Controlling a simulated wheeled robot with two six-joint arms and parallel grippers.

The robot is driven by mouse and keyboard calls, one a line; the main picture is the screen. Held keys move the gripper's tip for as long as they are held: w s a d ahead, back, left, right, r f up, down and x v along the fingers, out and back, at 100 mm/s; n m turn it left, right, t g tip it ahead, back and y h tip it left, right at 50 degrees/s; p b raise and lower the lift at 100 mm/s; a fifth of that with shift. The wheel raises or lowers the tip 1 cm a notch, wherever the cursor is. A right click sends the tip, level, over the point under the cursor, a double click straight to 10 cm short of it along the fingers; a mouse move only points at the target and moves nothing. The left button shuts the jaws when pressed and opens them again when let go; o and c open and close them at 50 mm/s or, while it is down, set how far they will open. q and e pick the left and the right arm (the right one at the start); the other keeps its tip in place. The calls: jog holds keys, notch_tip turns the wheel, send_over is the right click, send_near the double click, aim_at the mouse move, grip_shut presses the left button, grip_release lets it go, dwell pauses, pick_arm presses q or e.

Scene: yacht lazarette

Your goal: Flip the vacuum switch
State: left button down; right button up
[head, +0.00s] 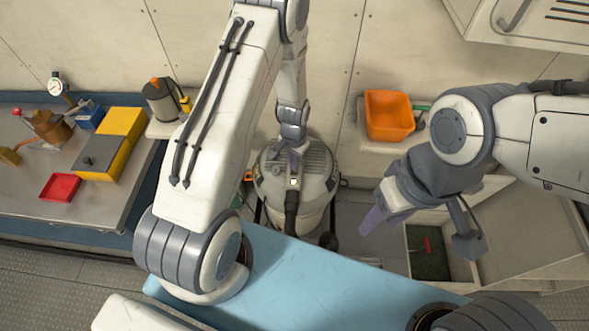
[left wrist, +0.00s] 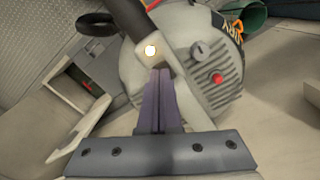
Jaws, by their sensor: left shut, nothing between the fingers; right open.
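The vacuum (head: 318,181) is a grey-white canister with a ribbed top, standing on the floor in the middle of the head view. In the left wrist view the vacuum (left wrist: 132,92) shows a pale plate (left wrist: 143,58) with a glowing lamp (left wrist: 151,50), a grey knob (left wrist: 198,48) and a red button (left wrist: 217,79). My left gripper (left wrist: 160,73) is shut and empty, with its tips at the plate just below the lamp; contact is unclear. Whether a switch lies behind the fingers is hidden. My right gripper (head: 372,221) is open and empty, right of the vacuum.
A dark hose (head: 291,212) runs from the vacuum's front. A workbench (head: 105,205) with yellow boxes and a red tray (head: 60,187) stands left. An orange bin (head: 389,115) sits on a shelf at right. An open floor compartment (head: 428,255) lies below my right gripper.

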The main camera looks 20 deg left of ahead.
aim_at(294, 174)
pick_arm(q)
jog(key=shift+f+b, duration=1.15)
jog(key=shift+f, duration=0.25)
dwell(0.8)
jog(key=shift+r, duration=0.1)
jog(key=shift+r+p, duration=2.7)
jog(key=shift+r, duration=0.8)
